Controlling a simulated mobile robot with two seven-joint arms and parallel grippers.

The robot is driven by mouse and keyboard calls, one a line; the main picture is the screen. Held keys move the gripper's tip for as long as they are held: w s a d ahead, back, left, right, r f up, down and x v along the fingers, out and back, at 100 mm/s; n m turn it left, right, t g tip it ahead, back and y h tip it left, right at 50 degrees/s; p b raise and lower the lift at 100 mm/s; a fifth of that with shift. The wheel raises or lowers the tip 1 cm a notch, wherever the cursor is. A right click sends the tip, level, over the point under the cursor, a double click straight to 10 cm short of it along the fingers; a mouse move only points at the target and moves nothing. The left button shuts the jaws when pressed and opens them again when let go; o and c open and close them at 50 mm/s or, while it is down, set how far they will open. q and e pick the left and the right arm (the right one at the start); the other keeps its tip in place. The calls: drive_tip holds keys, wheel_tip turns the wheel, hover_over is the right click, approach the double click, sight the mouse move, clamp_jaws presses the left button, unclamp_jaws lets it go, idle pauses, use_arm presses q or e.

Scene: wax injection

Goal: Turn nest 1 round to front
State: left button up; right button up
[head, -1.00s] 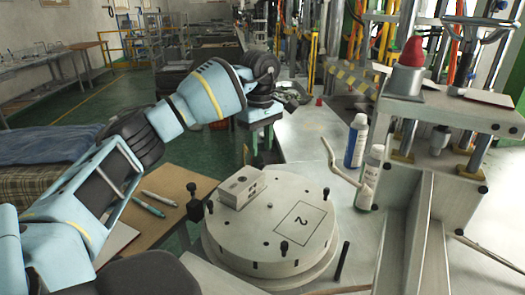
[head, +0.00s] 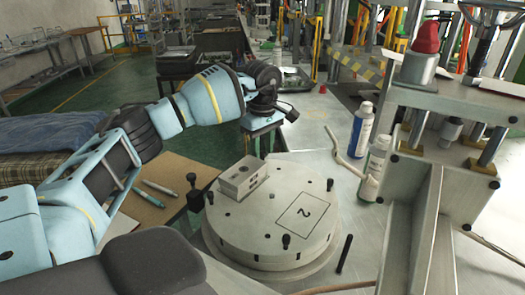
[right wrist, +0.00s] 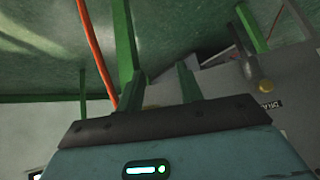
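The round pale turntable (head: 262,226) stands on the bench in the head view. A plate marked "2" (head: 306,212) faces right-front on its top. A grey metal block with holes (head: 242,180) sits at its back left. Short black pegs stand around the rim, one at the front (head: 286,241) and one at the right (head: 330,185). No mark "1" is visible. My left gripper (head: 284,110) is behind the turntable, apart from it; its fingers are too dark and small to read.
A press frame with posts (head: 420,170) and a red-capped part (head: 426,40) stands at right. A side table with pens (head: 160,188) is at left. The right wrist view shows green legs and an orange cable (right wrist: 97,50).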

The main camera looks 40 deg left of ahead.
use_arm(q)
drive_tip(key=shift+f, duration=0.65)
clamp_jaws()
